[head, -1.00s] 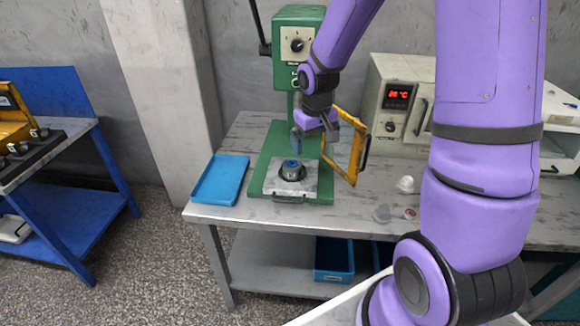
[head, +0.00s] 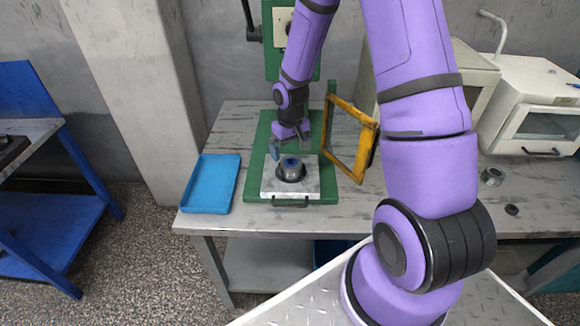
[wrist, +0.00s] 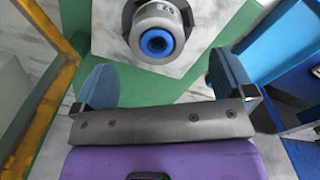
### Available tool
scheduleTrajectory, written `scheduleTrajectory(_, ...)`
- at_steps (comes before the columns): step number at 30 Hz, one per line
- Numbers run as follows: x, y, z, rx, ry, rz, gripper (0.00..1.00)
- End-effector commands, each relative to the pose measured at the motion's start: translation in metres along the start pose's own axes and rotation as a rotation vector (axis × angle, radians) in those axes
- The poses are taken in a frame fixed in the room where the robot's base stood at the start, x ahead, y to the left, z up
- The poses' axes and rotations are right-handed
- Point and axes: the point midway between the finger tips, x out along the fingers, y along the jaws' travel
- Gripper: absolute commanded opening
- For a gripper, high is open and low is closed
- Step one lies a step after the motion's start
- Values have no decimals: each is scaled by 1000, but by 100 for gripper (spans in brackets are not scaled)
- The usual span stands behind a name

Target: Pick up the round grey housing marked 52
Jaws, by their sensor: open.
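The round grey housing (head: 291,168) stands upright on the metal plate (head: 310,183) of the green press, with a blue ring at its top centre. In the wrist view the housing (wrist: 155,34) is at the top middle, and its marking is partly readable and looks like 52. A dark ring surrounds its base. My gripper (head: 290,150) is just above and behind the housing in the head view. In the wrist view my gripper (wrist: 160,80) has its two blue-padded fingers wide apart and nothing between them. The housing lies beyond the fingertips, apart from them.
A yellow frame guard (head: 352,145) stands open close to the right of my gripper. A blue tray (head: 211,184) lies left of the press's green base (head: 262,140). Small parts (head: 492,177) lie on the right of the table. A white oven (head: 530,100) stands behind them.

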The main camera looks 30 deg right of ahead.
Motion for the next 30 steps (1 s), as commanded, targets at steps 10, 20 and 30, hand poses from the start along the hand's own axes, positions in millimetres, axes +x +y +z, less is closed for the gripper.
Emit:
scheduleTrajectory(10,26,2,0,-1,-3,0,100)
scheduleTrajectory(20,61,4,0,-2,0,0,100)
scheduleTrajectory(30,63,4,0,-1,1,0,88)
